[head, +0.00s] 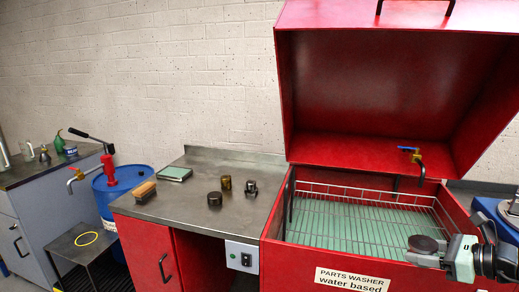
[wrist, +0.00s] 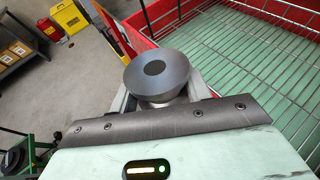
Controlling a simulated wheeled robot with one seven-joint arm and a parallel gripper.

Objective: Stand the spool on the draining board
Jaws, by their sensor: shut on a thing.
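The spool is a dark grey round piece with a wide disc top and a darker centre; it shows in the wrist view (wrist: 156,74) and at the lower right of the head view (head: 423,243). My gripper (head: 426,257) is shut on it, with a finger on each side below the disc. Its lower part is mostly hidden. My gripper holds it by the front right of the red parts washer. The draining board (head: 190,232) looks to be the steel top left of the washer, well left of my gripper.
On the board stand a dark short cylinder (head: 214,199), a brass cylinder (head: 225,183), a metal fitting (head: 251,189), a brush (head: 145,190) and a flat green-topped box (head: 174,174). The washer's wire basket (head: 365,194) lies between. The board's front is clear.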

